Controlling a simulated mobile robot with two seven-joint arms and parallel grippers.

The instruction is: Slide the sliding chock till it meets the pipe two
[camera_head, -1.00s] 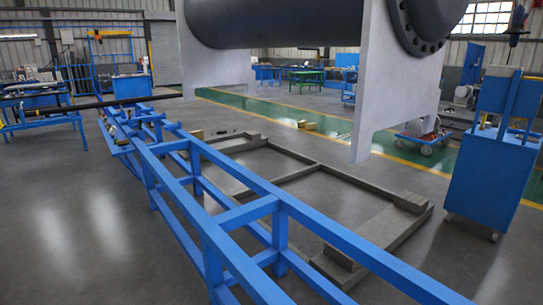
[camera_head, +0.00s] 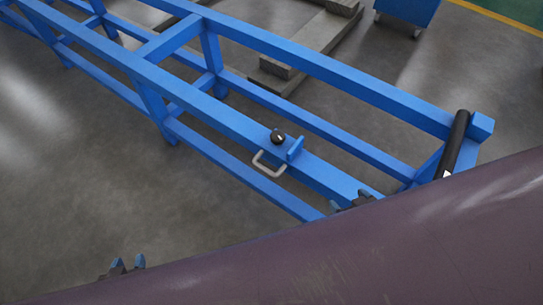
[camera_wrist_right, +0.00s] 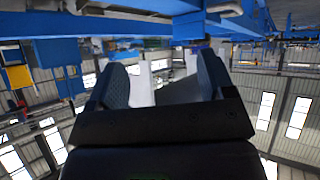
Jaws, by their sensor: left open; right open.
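The sliding chock (camera_head: 295,149), a small blue upright plate with a black knob and a grey loop handle (camera_head: 268,166), sits on the near blue rail. A large purple-brown pipe (camera_head: 330,262) crosses the foreground; I take it for pipe two but cannot be sure. The chock appears apart from it. My left gripper (camera_head: 127,264) shows only its fingertips above the pipe's edge, far left of the chock. My right gripper (camera_head: 352,200) is partly hidden behind the pipe, right of the chock. In the right wrist view its fingers (camera_wrist_right: 162,72) are spread with nothing between them.
The blue rail frame (camera_head: 200,97) runs from upper left to right. A black roller (camera_head: 457,143) lies across its right end. Grey blocks (camera_head: 285,72) and a blue cabinet (camera_head: 408,10) stand on the floor behind. The floor left of the frame is clear.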

